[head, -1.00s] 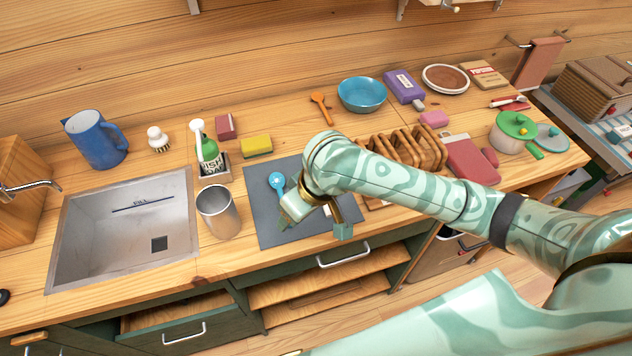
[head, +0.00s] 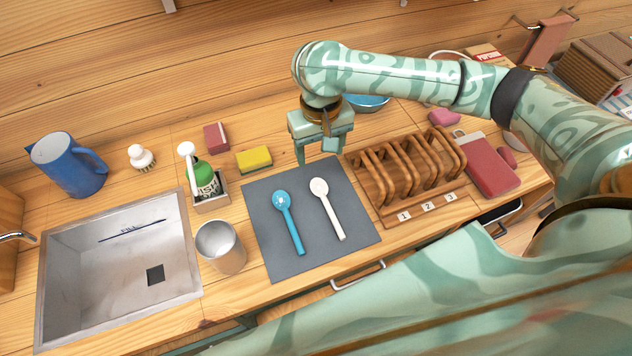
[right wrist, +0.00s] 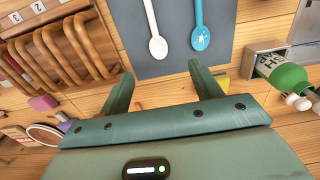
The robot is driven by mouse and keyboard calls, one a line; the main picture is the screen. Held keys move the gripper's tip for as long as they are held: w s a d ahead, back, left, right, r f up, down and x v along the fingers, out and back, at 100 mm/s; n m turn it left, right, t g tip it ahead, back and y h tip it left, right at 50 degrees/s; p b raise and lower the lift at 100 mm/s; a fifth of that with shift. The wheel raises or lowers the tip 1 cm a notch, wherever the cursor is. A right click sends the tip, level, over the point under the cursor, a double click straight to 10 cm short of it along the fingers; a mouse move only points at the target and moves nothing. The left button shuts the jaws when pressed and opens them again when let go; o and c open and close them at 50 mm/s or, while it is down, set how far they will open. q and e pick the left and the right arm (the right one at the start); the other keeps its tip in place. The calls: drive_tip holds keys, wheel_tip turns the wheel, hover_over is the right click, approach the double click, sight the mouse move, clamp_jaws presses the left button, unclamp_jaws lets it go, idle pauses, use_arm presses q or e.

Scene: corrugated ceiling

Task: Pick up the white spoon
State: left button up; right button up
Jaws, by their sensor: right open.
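The white spoon (head: 326,206) lies on the dark grey mat (head: 285,263), bowl end toward the back. A blue spoon (head: 289,221) lies to its left on the same mat. In the right wrist view the white spoon (right wrist: 154,35) and the blue spoon (right wrist: 200,30) lie beyond the fingertips. My right gripper (head: 320,158) is open and empty, above the back edge of the mat, behind the white spoon's bowl and apart from it. Its two fingers (right wrist: 164,82) show in the wrist view with nothing between them. My left gripper is not in view.
A wooden rack (head: 408,175) with numbered slots stands right of the mat. A metal cup (head: 220,248), a sink (head: 120,262), a yellow sponge (head: 254,159) and a green soap bottle (head: 202,176) are to the left. A blue bowl (head: 368,103) is partly hidden behind my arm.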

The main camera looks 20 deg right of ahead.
drive_tip(key=b, duration=0.5)
hover_over(323, 194)
drive_tip(key=f, duration=1)
drive_tip(key=shift+w+a+f, duration=0.15)
drive_tip(key=shift+w+a, duration=0.05)
drive_tip(key=shift+a, duration=0.2)
drive_tip(key=shift+f, duration=0.45)
drive_tip(key=shift+s+d+f, duration=0.1)
drive_tip(key=shift+f, duration=0.25)
drive_tip(key=f+b, duration=0.2)
drive_tip(key=f, duration=0.1)
drive_tip(key=f+b, duration=0.1)
drive_tip(key=shift+s+d+f, duration=0.15)
drive_tip(key=shift+d+f, duration=0.05)
drive_tip(key=shift+d, duration=0.1)
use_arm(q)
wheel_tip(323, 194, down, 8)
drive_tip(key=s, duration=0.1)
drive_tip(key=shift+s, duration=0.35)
use_arm(e)
drive_tip(key=shift+r, duration=0.15)
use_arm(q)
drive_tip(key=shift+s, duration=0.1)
use_arm(e)
drive_tip(key=c, duration=1)
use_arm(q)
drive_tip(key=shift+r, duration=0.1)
use_arm(e)
drive_tip(key=shift+c, duration=0.2)
